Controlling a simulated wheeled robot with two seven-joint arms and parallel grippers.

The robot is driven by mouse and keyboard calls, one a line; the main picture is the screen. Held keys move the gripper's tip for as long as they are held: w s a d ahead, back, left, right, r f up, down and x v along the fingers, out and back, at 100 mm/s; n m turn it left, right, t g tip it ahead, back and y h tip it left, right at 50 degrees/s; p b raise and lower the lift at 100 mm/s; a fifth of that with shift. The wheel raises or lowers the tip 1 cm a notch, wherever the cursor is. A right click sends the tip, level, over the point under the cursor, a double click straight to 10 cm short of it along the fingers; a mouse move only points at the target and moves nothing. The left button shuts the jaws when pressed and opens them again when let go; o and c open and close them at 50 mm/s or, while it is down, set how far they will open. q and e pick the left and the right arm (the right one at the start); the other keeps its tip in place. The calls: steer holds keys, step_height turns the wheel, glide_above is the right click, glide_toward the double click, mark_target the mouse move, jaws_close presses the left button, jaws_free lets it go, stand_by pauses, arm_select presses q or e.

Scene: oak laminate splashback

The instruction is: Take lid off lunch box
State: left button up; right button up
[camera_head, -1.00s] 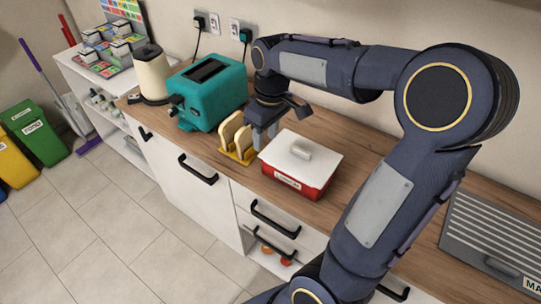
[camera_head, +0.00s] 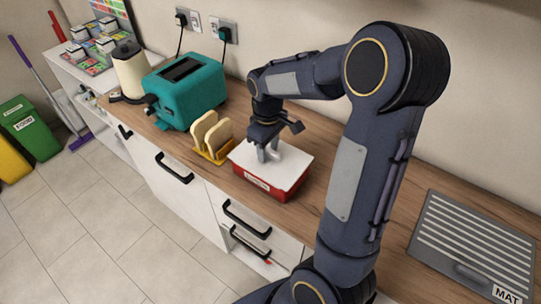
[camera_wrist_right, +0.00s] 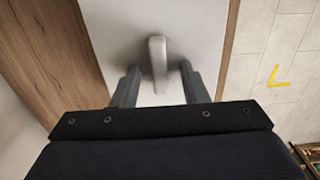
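The lunch box (camera_head: 262,187) is red with a label on its front and stands on the wooden counter. Its white lid (camera_head: 293,169) lies on top of it. My right gripper (camera_head: 267,154) is over the lid, pointing down. In the right wrist view my right gripper (camera_wrist_right: 159,84) is open, with one finger on each side of the pale lid handle (camera_wrist_right: 158,58). Gaps show between the fingers and the handle. The lid also shows in the right wrist view (camera_wrist_right: 205,35). My left gripper is not in view.
A yellow rack (camera_head: 213,154) with bread slices stands just left of the lunch box. A teal toaster (camera_head: 187,90) and a cream kettle (camera_head: 133,70) are farther left. A grey ribbed mat (camera_head: 472,245) lies at the right. Bare counter lies behind the box.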

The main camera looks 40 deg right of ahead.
steer(key=shift+c, duration=0.3)
jaws_close()
